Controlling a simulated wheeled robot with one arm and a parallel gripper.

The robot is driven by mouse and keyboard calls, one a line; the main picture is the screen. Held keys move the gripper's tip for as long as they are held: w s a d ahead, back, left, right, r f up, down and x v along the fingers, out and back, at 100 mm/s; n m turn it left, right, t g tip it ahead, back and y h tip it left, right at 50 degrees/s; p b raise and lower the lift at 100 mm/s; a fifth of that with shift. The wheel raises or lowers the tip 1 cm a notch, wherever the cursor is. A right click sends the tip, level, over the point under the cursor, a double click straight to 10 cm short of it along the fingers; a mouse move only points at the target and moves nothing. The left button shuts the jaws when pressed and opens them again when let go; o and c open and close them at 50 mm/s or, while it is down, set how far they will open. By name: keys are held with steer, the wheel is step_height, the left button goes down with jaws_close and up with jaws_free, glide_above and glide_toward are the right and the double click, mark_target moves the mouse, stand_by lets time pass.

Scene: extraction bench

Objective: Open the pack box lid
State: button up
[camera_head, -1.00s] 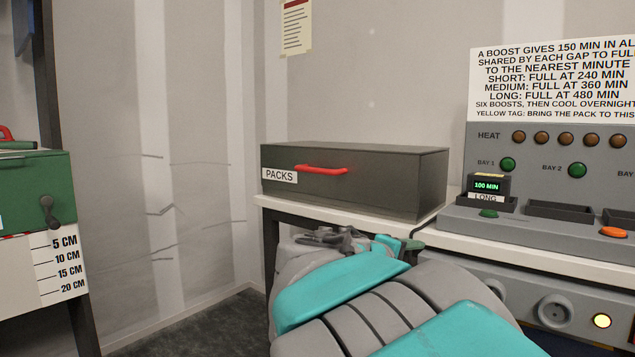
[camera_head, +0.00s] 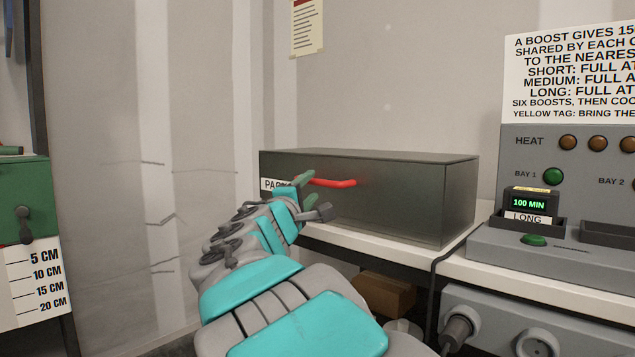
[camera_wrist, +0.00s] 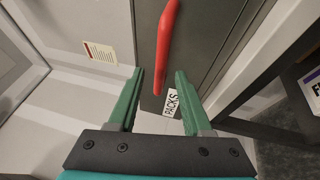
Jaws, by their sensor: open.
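The pack box (camera_head: 400,200) is a dark grey box with its lid down, standing on the white bench. A red bar handle (camera_head: 334,183) runs along its front, beside a white "PACKS" label (camera_head: 268,184) that my gripper partly hides. My gripper (camera_head: 304,186) is at the box front, near the handle's left end, with its green fingers apart. In the wrist view the red handle (camera_wrist: 166,48) lies ahead, its near end between the lines of the two open fingers (camera_wrist: 157,85). The box front (camera_wrist: 205,40) and label (camera_wrist: 171,103) show there too. I cannot tell whether a finger touches the handle.
A grey charging station (camera_head: 560,150) with a "LONG" pack (camera_head: 528,204) in bay 1 stands right of the box. A brown box (camera_head: 385,294) is below. A green container (camera_head: 22,200) stands at left.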

mark_target(315, 184)
steer(key=shift+x, duration=2.1)
steer(key=shift+c, duration=0.2)
steer(key=shift+f, duration=0.1)
jaws_close()
